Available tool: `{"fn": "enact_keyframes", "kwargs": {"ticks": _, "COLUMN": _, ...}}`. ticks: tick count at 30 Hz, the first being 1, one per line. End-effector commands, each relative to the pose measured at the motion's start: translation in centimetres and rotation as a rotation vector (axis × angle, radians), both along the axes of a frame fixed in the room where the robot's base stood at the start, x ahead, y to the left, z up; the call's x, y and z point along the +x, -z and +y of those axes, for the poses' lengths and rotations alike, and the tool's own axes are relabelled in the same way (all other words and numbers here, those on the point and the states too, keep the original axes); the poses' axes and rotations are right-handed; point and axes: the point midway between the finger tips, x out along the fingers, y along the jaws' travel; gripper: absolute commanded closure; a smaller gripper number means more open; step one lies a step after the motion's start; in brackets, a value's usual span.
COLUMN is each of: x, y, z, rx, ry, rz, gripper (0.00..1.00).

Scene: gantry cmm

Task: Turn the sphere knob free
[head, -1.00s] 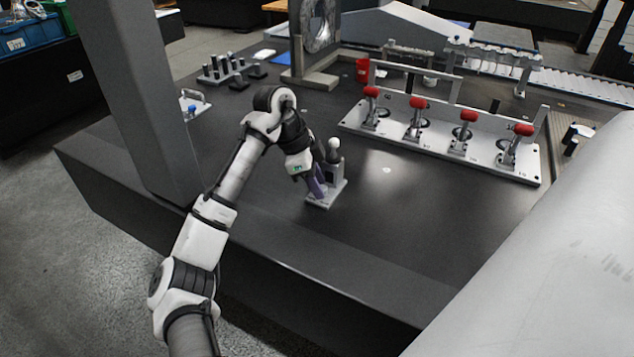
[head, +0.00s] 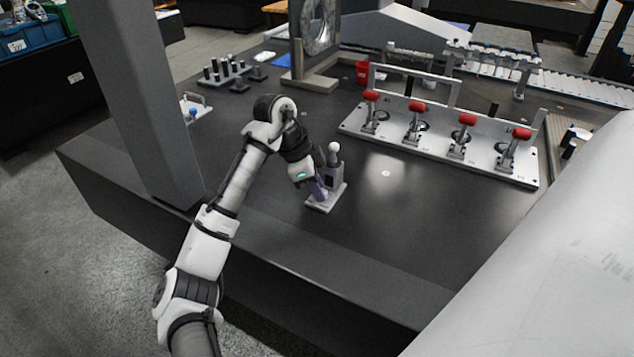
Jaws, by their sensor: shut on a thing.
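A small grey fixture with an upright block and flat base (head: 337,195) stands on the dark table, with a white sphere (head: 334,147) on top of its post. My gripper (head: 319,189) reaches down from the left to the front left side of the block, below the sphere. Its purplish fingers are shut on a small part at the block's side, which I take to be the sphere knob. The knob itself is hidden by the fingers and wrist. The white sphere is apart from the fingers.
A light plate with several red-handled clamps (head: 465,119) stands to the right. A dark grey column (head: 135,90) rises at the left. The table right of the fixture is clear.

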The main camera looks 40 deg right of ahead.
Motion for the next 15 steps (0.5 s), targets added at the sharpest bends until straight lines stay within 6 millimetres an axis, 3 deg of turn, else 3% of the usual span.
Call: {"fn": "enact_keyframes", "kwargs": {"ticks": 15, "x": -0.66, "y": -0.48, "z": 0.21, "rx": -0.001, "ry": -0.459, "rz": 0.004, "gripper": 1.00}}
